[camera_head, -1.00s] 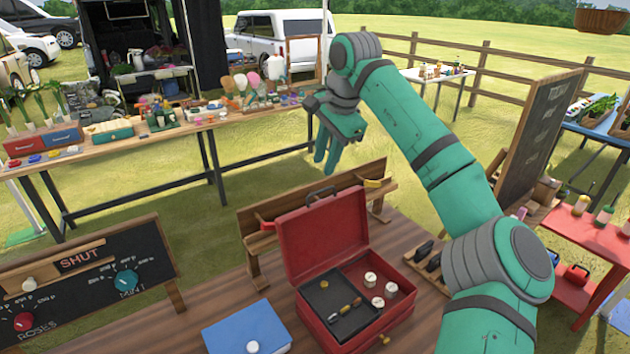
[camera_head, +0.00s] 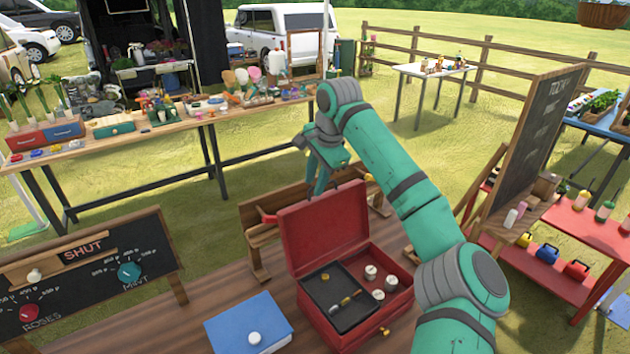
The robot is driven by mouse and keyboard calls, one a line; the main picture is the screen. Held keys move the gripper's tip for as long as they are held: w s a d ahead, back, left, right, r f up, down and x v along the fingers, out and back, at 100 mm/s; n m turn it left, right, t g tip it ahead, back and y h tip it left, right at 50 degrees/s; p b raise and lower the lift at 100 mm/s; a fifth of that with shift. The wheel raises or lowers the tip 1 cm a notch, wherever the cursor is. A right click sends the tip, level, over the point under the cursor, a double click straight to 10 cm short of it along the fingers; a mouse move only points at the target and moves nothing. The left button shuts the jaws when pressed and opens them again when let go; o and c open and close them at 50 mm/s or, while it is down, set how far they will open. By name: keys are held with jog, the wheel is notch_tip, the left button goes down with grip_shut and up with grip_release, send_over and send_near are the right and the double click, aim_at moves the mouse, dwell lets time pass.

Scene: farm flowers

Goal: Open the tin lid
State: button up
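A red tin box (camera_head: 372,330) stands on the near wooden table, its red lid (camera_head: 325,227) raised and leaning back. Inside are a dark tray (camera_head: 330,283) with small items and several white-topped round pieces (camera_head: 371,272). My gripper (camera_head: 317,190) points down above or behind the top edge of the raised lid. I cannot tell whether it touches the lid, or how far apart its fingers are. The lid's top handle is not clearly visible behind the gripper.
A blue box with a white knob (camera_head: 247,323) lies left of the red tin. A dark dial board (camera_head: 85,280) reading "SHUT" stands at the left. A wooden rack (camera_head: 255,240) is behind the tin. A chalkboard (camera_head: 535,130) and red shelf (camera_head: 595,235) stand to the right.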

grip_shut()
jog(key=shift+r, duration=0.1)
dwell(1.2)
